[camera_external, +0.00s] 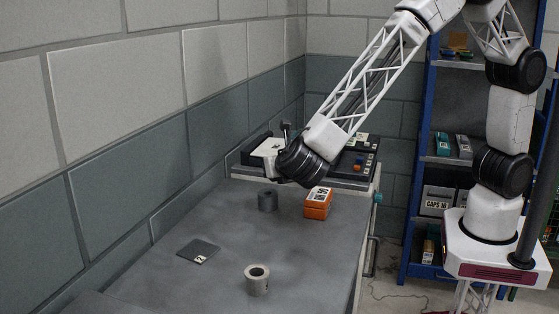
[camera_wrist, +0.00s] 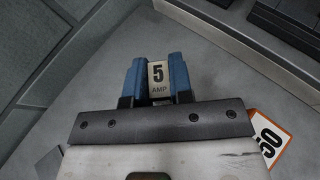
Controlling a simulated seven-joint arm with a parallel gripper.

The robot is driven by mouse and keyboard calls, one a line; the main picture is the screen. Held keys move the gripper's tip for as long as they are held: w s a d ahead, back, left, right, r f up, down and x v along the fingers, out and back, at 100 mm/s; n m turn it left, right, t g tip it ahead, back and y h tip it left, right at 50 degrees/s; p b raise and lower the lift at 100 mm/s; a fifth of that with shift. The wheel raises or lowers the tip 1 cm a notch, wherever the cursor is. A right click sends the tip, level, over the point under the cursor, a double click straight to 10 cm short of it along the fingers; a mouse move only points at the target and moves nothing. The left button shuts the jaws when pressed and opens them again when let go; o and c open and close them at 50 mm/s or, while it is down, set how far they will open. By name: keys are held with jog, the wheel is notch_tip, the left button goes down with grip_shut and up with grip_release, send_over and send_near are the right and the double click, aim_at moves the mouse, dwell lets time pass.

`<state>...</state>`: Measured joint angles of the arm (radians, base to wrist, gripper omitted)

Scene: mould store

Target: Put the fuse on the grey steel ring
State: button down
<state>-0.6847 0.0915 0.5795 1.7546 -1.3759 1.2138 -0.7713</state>
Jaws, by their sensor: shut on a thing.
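My gripper (camera_wrist: 156,64) is shut on a fuse (camera_wrist: 157,78), a small pale block marked "5 AMP", held between two blue fingers in the wrist view. In the external view the gripper's pale body (camera_external: 266,147) is over the far end of the bench; I cannot make out the fuse there. A light grey steel ring (camera_external: 257,287) stands upright on the near part of the bench, its round hole facing up. The gripper is apart from both.
A flat dark plate (camera_external: 199,252) with a white tag lies at left. A dark tray-like unit (camera_external: 352,160) fills the back. The bench middle is clear.

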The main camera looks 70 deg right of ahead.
jog(key=shift+w+a, duration=0.35)
jog(key=shift+w, duration=0.3)
jog(key=shift+f, duration=0.15)
jog(key=shift+f, duration=1.7)
jog(key=shift+f, duration=0.1)
jog(key=c, duration=1)
grip_release()
jog(key=shift+s, duration=0.1)
jog(key=v, duration=1.2)
